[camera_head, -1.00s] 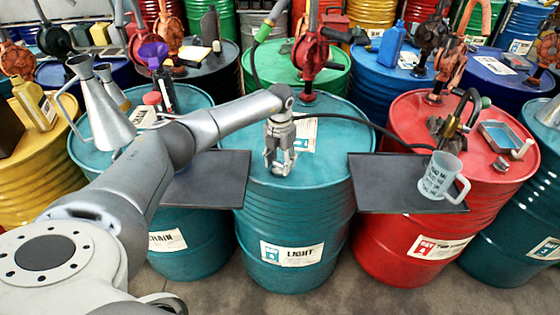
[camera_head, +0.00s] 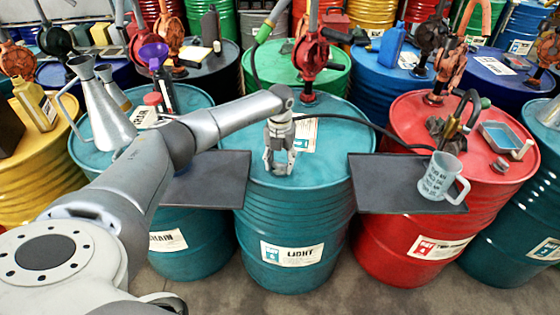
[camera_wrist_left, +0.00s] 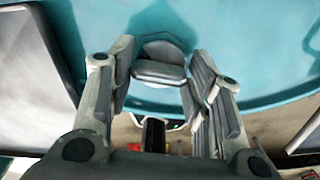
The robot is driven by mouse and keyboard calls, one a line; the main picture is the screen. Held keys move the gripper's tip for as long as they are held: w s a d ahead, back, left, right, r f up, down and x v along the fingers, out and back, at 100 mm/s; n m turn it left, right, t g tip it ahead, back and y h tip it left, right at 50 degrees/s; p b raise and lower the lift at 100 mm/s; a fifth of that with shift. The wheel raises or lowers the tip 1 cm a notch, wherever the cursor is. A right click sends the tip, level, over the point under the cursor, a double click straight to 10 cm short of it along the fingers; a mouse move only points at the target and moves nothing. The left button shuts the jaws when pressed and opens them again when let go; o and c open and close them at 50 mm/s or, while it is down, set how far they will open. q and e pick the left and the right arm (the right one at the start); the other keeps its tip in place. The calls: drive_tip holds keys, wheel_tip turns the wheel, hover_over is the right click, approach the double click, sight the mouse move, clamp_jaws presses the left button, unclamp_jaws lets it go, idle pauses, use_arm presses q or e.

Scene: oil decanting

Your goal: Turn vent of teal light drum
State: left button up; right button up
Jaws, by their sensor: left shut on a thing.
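The teal light drum (camera_head: 292,225) stands front and centre, with its white LIGHT label facing me. My left gripper (camera_head: 280,163) points down onto the near part of its lid. In the left wrist view the lid also shows as a teal surface (camera_wrist_left: 260,60). There, a grey cap-like piece (camera_wrist_left: 160,58), which looks like the vent, sits between the fingers of my left gripper (camera_wrist_left: 160,80), which is shut on it. In the head view the fingers hide the vent. My right gripper is not in view.
Dark flat trays flank the drum on the left (camera_head: 215,180) and right (camera_head: 375,185). A clear measuring jug (camera_head: 437,176) stands on the right one. A black hose (camera_head: 365,128) crosses behind my gripper.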

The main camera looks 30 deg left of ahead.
use_arm(q)
drive_tip(key=o, duration=1)
wheel_tip(320, 180, up, 12)
idle(0.4)
